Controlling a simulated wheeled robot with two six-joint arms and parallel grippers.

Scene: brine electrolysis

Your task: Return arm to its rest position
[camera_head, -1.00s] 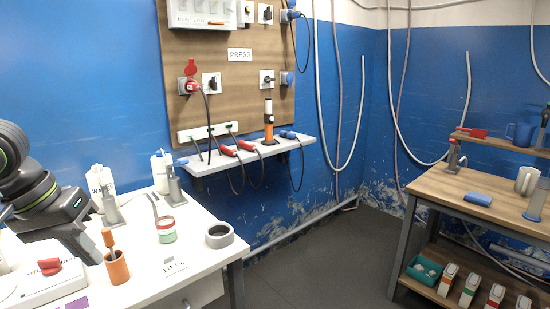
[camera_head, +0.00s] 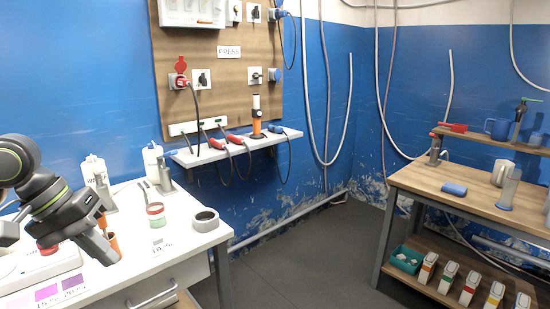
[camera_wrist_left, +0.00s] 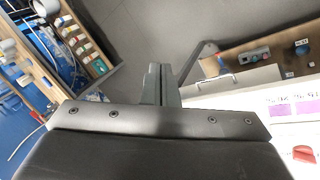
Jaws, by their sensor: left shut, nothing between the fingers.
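My left arm comes in from the left in the head view, and its gripper (camera_head: 108,257) points down and to the right above the white table (camera_head: 185,235). It partly covers the orange cup (camera_head: 115,241) there. In the left wrist view the two fingers (camera_wrist_left: 158,80) are together with nothing between them. My right gripper is in neither view.
On the white table are a jar (camera_head: 156,215), a grey tape roll (camera_head: 205,221), white bottles (camera_head: 93,172) and a device with a red knob (camera_head: 48,250). A wooden bench (camera_head: 480,202) stands at the right. The floor (camera_head: 310,245) between is clear.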

